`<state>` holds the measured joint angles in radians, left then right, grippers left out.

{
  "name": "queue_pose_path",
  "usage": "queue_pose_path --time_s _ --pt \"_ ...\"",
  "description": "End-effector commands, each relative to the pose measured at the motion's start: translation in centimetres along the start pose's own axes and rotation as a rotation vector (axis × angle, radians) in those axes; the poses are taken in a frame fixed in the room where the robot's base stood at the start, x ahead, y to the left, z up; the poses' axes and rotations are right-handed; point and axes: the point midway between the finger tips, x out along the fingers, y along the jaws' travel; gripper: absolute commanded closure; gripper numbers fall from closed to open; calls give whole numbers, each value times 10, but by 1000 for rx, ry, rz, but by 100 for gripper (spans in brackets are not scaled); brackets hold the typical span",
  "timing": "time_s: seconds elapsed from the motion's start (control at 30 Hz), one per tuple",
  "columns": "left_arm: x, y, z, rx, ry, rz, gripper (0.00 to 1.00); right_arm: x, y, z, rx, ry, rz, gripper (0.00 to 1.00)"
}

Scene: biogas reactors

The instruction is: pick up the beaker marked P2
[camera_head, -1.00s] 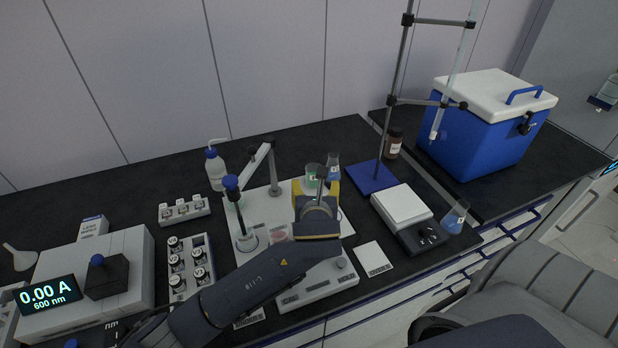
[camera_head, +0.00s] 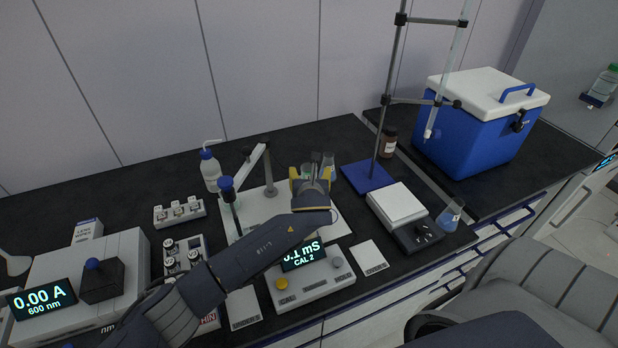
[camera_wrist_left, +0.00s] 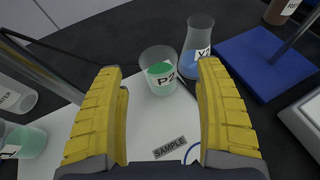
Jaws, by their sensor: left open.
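The P2 beaker (camera_wrist_left: 157,82), a clear cup with green liquid and a white P2 label, stands upright on a white board near a printed SAMPLE mark. In the left wrist view it is ahead of and between the yellow fingertips of my left gripper (camera_wrist_left: 160,78), which is open and empty. In the head view the left gripper (camera_head: 310,182) hides most of the beaker (camera_head: 308,169). My right gripper is in neither view.
A flask with blue liquid (camera_wrist_left: 195,45) stands close behind the beaker's right side. A blue stand base (camera_head: 368,177) and balance (camera_head: 397,202) are to the right. Another green-liquid vessel (camera_wrist_left: 28,140) is at the left. The meter (camera_head: 312,283) sits in front.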

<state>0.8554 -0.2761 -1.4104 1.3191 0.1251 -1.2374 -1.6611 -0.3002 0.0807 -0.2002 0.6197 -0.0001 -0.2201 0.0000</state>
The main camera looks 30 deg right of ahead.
Motion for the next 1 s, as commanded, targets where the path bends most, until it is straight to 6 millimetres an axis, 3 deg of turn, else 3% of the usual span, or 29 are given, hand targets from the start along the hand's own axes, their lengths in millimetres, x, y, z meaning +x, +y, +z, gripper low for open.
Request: queue_pose_path --time_s 0.4,0.83,1.0 --pt "39 2 0 2 0 2 29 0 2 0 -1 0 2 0" --pt "45 2 0 1 0 1 29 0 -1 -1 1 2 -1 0" --pt "45 2 0 1 0 1 46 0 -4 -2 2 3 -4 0"
